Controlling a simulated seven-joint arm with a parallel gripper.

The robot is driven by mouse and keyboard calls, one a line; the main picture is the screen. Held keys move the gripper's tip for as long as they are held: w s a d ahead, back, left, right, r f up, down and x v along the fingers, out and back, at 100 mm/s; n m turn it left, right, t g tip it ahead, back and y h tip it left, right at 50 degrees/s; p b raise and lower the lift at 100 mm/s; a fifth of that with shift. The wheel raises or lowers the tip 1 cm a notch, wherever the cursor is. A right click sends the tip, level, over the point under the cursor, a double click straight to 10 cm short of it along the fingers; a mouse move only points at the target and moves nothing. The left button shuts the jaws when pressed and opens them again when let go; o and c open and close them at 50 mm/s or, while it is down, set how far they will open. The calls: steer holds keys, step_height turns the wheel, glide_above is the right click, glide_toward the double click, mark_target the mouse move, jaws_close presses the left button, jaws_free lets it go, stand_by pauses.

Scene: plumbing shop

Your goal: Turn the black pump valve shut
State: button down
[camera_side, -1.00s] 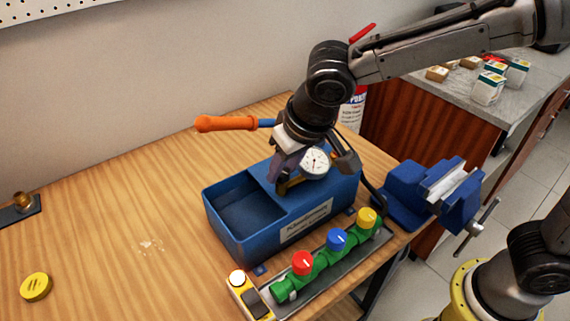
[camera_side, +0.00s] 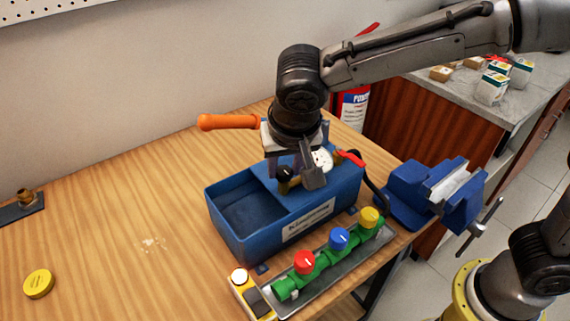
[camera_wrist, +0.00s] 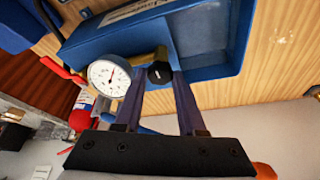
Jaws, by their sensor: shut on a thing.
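The blue test pump (camera_side: 246,238) stands on the bench, with an open trough at its left end. Its black valve knob (camera_wrist: 159,73) sits on a brass fitting beside the round white gauge (camera_wrist: 109,78). In the wrist view the knob is between my two fingers, and a pale mark shows on its face. My gripper (camera_wrist: 158,76) is shut on the knob. In the side view my gripper (camera_side: 294,176) reaches down over the pump, and its near finger covers part of the gauge (camera_side: 322,160). The knob (camera_side: 284,175) shows only partly there.
The pump's orange-gripped lever (camera_side: 228,122) sticks out left behind my wrist. A red handle (camera_side: 351,157) is right of the gauge. A green manifold with red, blue and yellow knobs (camera_side: 338,238) lies in front. A blue vise (camera_side: 433,192) stands right.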

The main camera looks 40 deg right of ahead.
steer(key=c, duration=0.5)
jaws_free()
steer(key=shift+d, duration=0.1)
